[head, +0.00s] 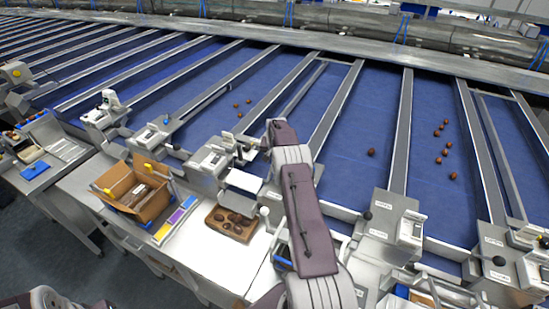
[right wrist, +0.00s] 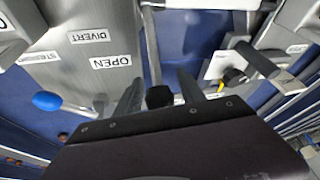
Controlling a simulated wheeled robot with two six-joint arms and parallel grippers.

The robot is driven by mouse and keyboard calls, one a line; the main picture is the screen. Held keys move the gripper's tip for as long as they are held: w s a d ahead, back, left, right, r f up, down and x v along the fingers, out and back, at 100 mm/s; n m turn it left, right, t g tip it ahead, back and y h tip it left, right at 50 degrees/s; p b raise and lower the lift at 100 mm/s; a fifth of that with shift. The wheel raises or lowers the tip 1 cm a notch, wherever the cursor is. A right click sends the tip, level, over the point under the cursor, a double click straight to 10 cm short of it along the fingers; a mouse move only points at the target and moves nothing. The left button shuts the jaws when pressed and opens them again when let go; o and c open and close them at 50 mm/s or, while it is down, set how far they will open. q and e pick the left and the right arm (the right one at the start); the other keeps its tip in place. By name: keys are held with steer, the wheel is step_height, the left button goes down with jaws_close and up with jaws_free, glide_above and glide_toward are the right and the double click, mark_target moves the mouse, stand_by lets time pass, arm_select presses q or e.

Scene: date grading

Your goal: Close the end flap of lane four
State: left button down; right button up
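My right arm reaches up the middle of the head view to a metal lane-end housing (head: 212,160); its fingers are hidden there behind the wrist. In the right wrist view my right gripper (right wrist: 159,88) is open, its two dark fingers on either side of a black knob (right wrist: 158,97), with gaps showing. Contact cannot be told. Beside it is a metal plate (right wrist: 75,65) with upside-down labels "OPEN" and "DIVERT". I cannot read a lane number or tell the flap's position. Only a piece of my left arm shows at the bottom left of the head view; its gripper is out of frame.
An open cardboard box (head: 158,205), a colour strip (head: 174,218) and a wooden tray (head: 219,230) of dates are on the steel bench. Dates (head: 371,152) lie on blue lanes. The wrist view shows a blue ball knob (right wrist: 47,101) and a black handle (right wrist: 258,60) nearby.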

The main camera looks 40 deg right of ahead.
jaws_close()
steer(key=shift+d, duration=0.1)
stand_by(1.1)
